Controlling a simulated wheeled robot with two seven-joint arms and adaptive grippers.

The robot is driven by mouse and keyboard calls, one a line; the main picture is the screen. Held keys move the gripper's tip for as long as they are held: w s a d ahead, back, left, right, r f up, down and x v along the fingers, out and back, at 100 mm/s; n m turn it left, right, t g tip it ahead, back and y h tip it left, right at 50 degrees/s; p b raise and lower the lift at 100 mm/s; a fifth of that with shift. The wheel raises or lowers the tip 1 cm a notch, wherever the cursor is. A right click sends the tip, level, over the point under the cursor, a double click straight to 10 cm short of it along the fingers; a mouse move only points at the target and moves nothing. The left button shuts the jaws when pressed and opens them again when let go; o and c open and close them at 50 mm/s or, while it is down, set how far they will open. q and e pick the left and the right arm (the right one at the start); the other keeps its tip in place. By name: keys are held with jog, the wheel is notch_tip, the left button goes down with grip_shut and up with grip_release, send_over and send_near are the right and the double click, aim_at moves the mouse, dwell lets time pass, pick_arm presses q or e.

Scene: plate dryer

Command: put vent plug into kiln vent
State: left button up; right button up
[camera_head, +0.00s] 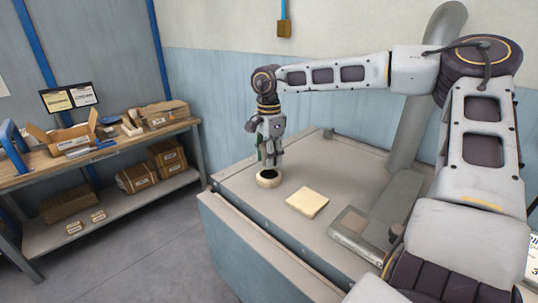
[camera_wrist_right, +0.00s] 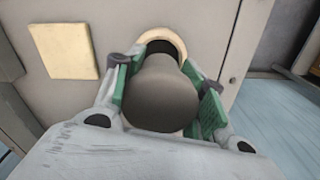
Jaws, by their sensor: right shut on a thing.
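The kiln vent is a cream ring with a dark hole (camera_head: 268,179) on top of the grey kiln (camera_head: 235,187). Its ring also shows in the right wrist view (camera_wrist_right: 163,37), beyond the plug. My right gripper (camera_head: 270,163) points down just above the vent. It is shut on the vent plug, a dark grey rounded piece (camera_wrist_right: 160,95) held between its green finger pads. The plug covers the near part of the hole in the right wrist view; I cannot tell whether its tip is inside. My left gripper is not in view.
A flat cream square (camera_head: 307,202) lies on the kiln top right of the vent. A grey duct (camera_head: 425,110) rises behind it. A workbench (camera_head: 110,150) with boxes stands at the left, with free floor between.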

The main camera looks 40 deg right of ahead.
aim_at(269, 171)
jog(key=shift+f+b, duration=1.6)
jog(key=shift+f, duration=0.7)
jog(key=shift+o, duration=0.2)
jog(key=shift+s+f, duration=0.35)
jog(key=shift+f, duration=0.2)
jog(key=shift+a, duration=0.1)
jog(key=o, duration=1)
jog(key=shift+o, duration=1)
jog(key=shift+w+f, duration=0.1)
jog(key=shift+w, duration=0.1)
jog(key=shift+r, duration=0.2)
